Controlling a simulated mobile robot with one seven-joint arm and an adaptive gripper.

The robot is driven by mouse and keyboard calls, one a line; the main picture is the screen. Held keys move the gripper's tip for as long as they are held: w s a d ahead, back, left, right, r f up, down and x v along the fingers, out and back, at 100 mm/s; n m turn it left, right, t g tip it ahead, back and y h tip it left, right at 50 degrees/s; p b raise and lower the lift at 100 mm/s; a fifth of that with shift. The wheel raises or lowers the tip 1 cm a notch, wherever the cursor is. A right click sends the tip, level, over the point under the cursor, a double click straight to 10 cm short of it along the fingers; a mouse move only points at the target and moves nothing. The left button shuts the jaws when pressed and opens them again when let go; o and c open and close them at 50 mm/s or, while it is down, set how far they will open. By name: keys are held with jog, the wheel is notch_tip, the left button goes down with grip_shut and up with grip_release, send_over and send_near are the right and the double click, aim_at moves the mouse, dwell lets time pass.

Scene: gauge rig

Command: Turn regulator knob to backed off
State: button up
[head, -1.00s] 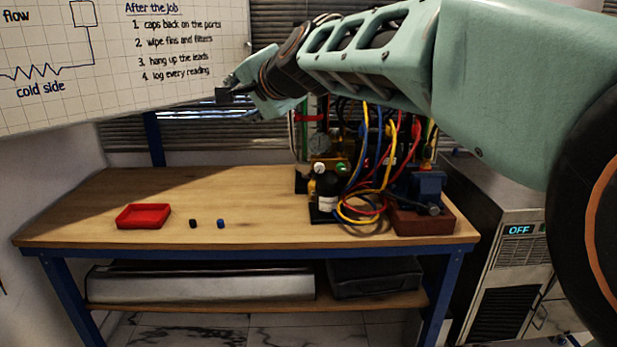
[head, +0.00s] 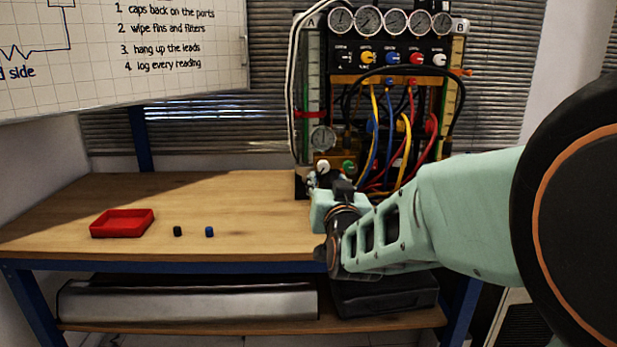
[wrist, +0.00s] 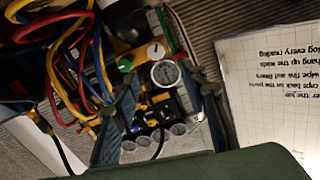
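The regulator shows in the head view as a brass-coloured block (head: 333,158) low on the rig's left side, with a round gauge (head: 322,139) above it. A white knob (head: 323,166) and a green knob (head: 348,166) sit by it. The wrist view shows the gauge (wrist: 165,73), white knob (wrist: 156,52) and green knob (wrist: 125,64) close together. Which knob is the regulator's, and its setting, I cannot tell. My gripper (head: 328,181) is just in front of and below these knobs. In the wrist view its fingers (wrist: 163,101) look spread apart with nothing held between them.
Coloured hoses (head: 390,135) hang on the rig, right of the regulator, close to my arm. A red tray (head: 122,223), a black cap (head: 178,231) and a blue cap (head: 209,232) lie on the bench (head: 255,215).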

aim_at(324, 167)
jog(key=shift+n, duration=0.4)
jog(key=w, duration=0.3)
jog(key=w+b, duration=0.1)
jog(key=w, duration=0.3)
jog(key=w+f, duration=0.1)
jog(key=w, duration=0.2)
jog(key=shift+w, duration=0.2)
grip_shut()
